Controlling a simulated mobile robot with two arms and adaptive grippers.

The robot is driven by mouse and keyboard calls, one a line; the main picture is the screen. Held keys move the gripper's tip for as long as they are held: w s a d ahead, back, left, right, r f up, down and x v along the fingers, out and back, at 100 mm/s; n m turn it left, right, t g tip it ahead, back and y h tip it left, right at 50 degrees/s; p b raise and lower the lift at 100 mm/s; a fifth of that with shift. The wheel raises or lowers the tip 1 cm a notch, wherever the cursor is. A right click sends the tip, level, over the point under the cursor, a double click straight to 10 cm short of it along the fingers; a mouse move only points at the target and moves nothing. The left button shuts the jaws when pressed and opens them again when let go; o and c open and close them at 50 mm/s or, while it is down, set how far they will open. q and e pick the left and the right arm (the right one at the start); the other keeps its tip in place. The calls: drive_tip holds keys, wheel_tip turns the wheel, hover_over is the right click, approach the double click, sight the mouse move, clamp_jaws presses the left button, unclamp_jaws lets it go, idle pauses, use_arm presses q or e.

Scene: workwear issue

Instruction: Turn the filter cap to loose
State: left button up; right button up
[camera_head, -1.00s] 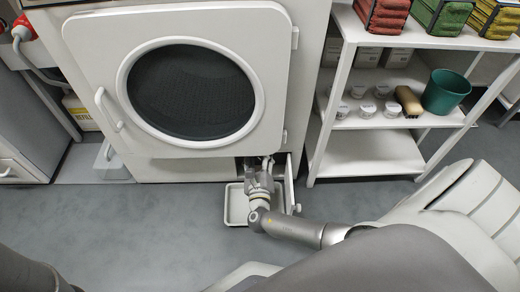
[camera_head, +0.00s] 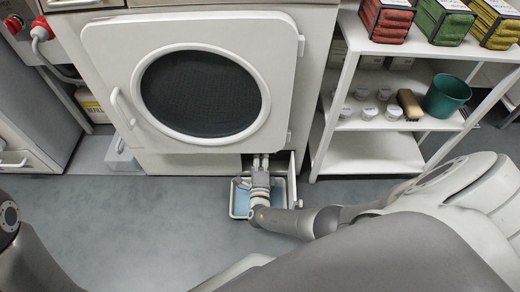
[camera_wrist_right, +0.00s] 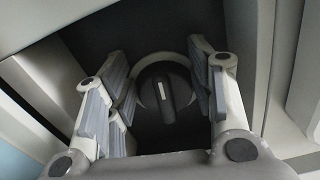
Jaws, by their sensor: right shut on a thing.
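The filter cap (camera_wrist_right: 166,92) is a dark round cap with a raised grip bar and a pale ring around it, set in a dark recess. A white mark on the bar runs nearly upright in the right wrist view. My right gripper (camera_wrist_right: 165,88) has its fingers on both sides of the cap, shut on it. In the head view the right gripper (camera_head: 261,162) reaches into the low opening at the machine's base, and the cap is hidden there. My left gripper is out of view; only part of that arm shows at the left edge.
A white tray (camera_head: 235,212) holding pale blue liquid lies on the floor under my right wrist. The small flap (camera_head: 292,178) stands open right of the opening. The machine's round door (camera_head: 290,70) is above. A white shelf (camera_head: 370,170) stands to the right.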

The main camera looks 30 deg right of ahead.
drive_tip(key=shift+w+n, duration=0.2)
drive_tip(key=shift+n, duration=0.4)
drive_tip(key=shift+f, duration=0.1)
drive_tip(key=o, duration=1)
drive_tip(key=shift+s+f, duration=0.1)
drive_tip(key=shift+s, duration=0.1)
